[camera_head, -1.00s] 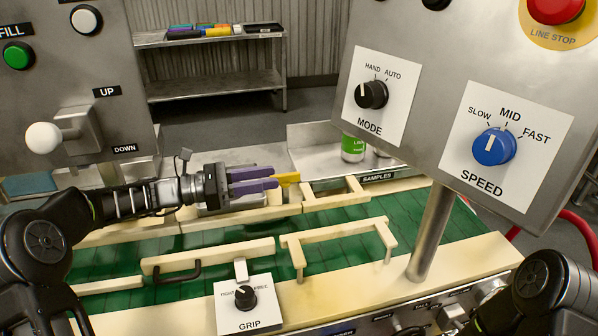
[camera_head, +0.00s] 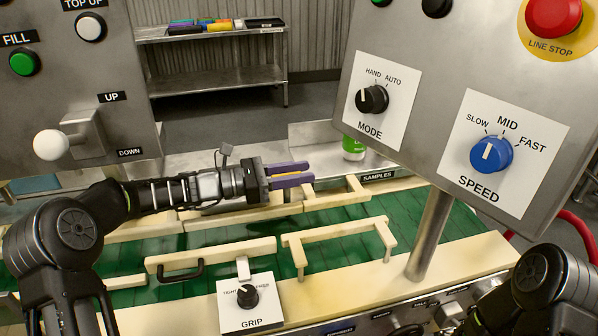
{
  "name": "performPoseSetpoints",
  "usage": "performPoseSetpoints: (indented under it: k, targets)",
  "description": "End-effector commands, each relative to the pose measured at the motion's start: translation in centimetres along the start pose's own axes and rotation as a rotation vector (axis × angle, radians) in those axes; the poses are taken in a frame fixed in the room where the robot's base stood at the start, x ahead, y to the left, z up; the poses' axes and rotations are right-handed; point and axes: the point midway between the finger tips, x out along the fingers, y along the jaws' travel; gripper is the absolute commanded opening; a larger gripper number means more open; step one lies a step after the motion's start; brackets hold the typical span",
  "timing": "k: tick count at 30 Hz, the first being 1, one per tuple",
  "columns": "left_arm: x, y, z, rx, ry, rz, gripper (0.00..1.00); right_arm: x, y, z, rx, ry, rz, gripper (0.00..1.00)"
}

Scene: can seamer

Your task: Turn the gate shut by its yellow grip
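The yellow grip (camera_head: 284,177) shows as a small strip between the two purple fingers of my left gripper (camera_head: 302,174). The fingers reach from the left on both sides of it, above the far side of the green conveyor. They stand apart, and I cannot tell whether they touch the grip. The fingers and wrist hide most of the grip and the gate under it, so the gate's angle is unclear. My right gripper is out of view; only part of my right arm shows at the lower right.
Cream rails and brackets (camera_head: 340,232) line the green conveyor (camera_head: 345,254). A grip knob panel (camera_head: 233,311) stands in front. The panel with mode and speed knobs (camera_head: 455,60) overhangs at right on a post (camera_head: 432,235). A green-labelled can (camera_head: 353,147) stands behind the samples label.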

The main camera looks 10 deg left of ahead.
Motion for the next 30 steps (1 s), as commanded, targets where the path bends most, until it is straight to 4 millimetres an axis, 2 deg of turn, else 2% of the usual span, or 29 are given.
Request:
performPoseSetpoints:
  k: [2,14,30]
  targets:
    - [-0.02,0.0,0.0,0.0,0.0,0.0,0.32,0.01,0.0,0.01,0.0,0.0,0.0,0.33]
    - [-0.04,0.0,0.0,0.0,0.0,0.0,0.0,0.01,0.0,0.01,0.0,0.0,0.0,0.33]
    - [-0.05,0.02,0.01,0.0,0.0,0.0,0.0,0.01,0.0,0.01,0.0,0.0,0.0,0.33]
